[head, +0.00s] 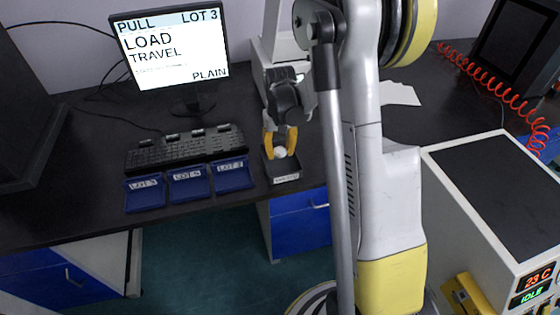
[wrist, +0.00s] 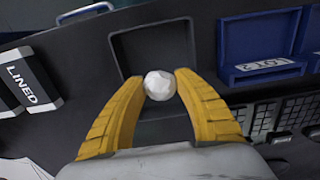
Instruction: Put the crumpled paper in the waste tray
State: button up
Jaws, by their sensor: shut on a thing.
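The crumpled paper (wrist: 160,85) is a small white ball between the yellow fingertips of my gripper (wrist: 160,88). My gripper is shut on it. In the head view my gripper (head: 280,146) points down with the paper (head: 280,153) at its tips. A small dark tray with a label on its front, the waste tray (head: 284,180), lies right under the fingers; its label is too small to read surely. In the wrist view the tray (wrist: 122,45) lies behind the paper, partly hidden by it and the fingers. I cannot tell the paper's exact height above the tray floor.
Blue trays with lot labels (head: 188,186) stand left of the waste tray, before a keyboard (head: 185,149) and a monitor (head: 170,50). The wrist view shows a dark block marked LINED (wrist: 34,80). A white machine (head: 480,160) with a display stands at right.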

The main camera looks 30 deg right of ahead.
aim_at(280, 164)
jog(key=shift+f+b, duration=0.7)
jog(key=shift+f, duration=1)
jog(key=shift+f, duration=0.25)
jog(key=o, duration=0.5)
jog(key=shift+r, duration=0.1)
